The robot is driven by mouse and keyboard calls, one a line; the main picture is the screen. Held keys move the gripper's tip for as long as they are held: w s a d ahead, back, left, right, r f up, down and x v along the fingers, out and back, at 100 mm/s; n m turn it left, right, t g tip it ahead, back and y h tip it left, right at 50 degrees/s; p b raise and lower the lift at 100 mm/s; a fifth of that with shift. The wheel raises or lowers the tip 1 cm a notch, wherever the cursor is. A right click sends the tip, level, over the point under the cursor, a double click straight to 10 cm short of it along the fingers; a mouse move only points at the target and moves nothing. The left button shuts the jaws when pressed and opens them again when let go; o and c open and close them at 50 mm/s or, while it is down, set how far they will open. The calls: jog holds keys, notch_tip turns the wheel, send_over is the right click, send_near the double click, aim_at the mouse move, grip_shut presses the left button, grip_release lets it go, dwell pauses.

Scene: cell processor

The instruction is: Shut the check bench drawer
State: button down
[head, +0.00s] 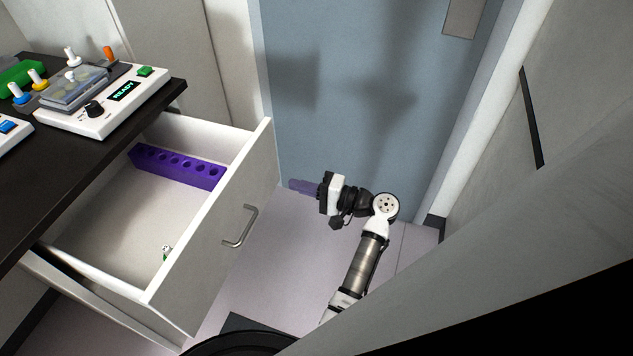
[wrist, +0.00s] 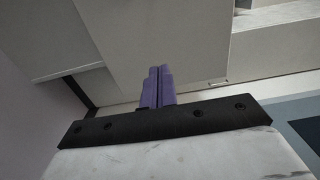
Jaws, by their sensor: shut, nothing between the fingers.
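The check bench drawer (head: 222,240) stands pulled out from under the dark bench top, at the left of the head view. Its front is pale grey with a curved metal handle (head: 240,228). Inside lie a purple rack (head: 178,166) with a row of holes and a small green and white item (head: 166,252). My gripper (head: 292,186) is to the right of the drawer front, near its far end, with its purple fingers pointing left. The fingers (wrist: 158,86) are together and empty in the wrist view. I cannot tell exactly how far they are from the front.
On the dark bench top (head: 60,180) stands a white device (head: 110,105) with a lit display. A blue-grey door (head: 340,90) is behind my gripper. A large pale panel (head: 530,230) fills the right side. Floor (head: 260,290) shows clear between drawer and arm.

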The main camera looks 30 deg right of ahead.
aim_at(263, 176)
jog(key=p+x, duration=0.1)
jog(key=x, duration=0.5)
jog(key=shift+w+a+p, duration=0.2)
jog(key=shift+w+p, duration=0.1)
jog(key=shift+w, duration=0.05)
